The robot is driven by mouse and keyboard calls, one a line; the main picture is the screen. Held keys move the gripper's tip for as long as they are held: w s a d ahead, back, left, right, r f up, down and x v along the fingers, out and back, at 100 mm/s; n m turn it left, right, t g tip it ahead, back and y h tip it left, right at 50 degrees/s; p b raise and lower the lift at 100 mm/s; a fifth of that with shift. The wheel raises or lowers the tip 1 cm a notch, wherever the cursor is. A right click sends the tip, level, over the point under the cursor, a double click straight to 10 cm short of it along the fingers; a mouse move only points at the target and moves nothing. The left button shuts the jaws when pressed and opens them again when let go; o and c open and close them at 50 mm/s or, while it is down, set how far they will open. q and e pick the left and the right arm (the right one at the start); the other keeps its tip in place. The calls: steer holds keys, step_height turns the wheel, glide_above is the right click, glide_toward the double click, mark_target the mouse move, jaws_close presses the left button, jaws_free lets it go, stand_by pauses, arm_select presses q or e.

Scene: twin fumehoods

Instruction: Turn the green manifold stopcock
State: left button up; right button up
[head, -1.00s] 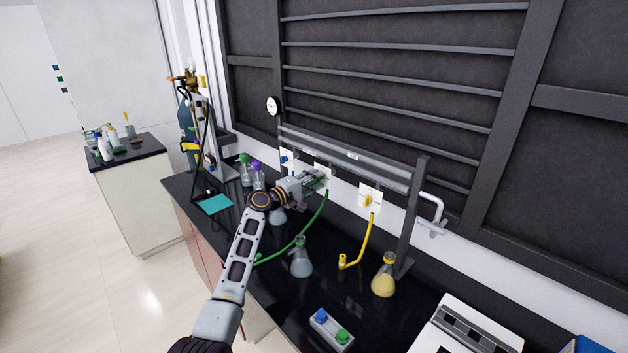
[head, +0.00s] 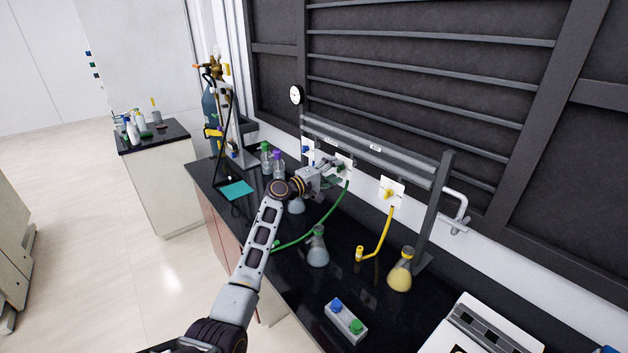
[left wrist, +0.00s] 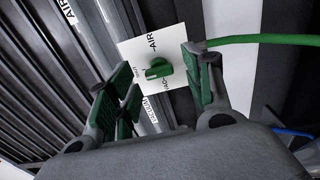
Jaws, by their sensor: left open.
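The green manifold stopcock (left wrist: 158,68) sits on a white square plate (left wrist: 133,50) with printed labels, one of them reading AIR. In the left wrist view it lies ahead of my left gripper, between the two fingers and apart from them. My left gripper (left wrist: 160,88) is open and empty. In the head view my left gripper (head: 338,172) is at the manifold and hides most of the green stopcock. A green hose (head: 327,218) hangs below that plate. My right gripper is not in view.
A yellow stopcock (head: 389,194) with a yellow hose (head: 381,238) is to the right, a blue stopcock (head: 307,150) to the left. Flasks with grey (head: 318,250) and yellow (head: 400,273) contents stand on the black bench. A blue-and-green-capped block (head: 345,320) lies in front.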

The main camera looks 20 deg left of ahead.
arm_select(q)
steer(key=v, duration=1.1)
steer(key=shift+s, duration=0.15)
steer(key=shift+a, duration=0.1)
stand_by(0.6)
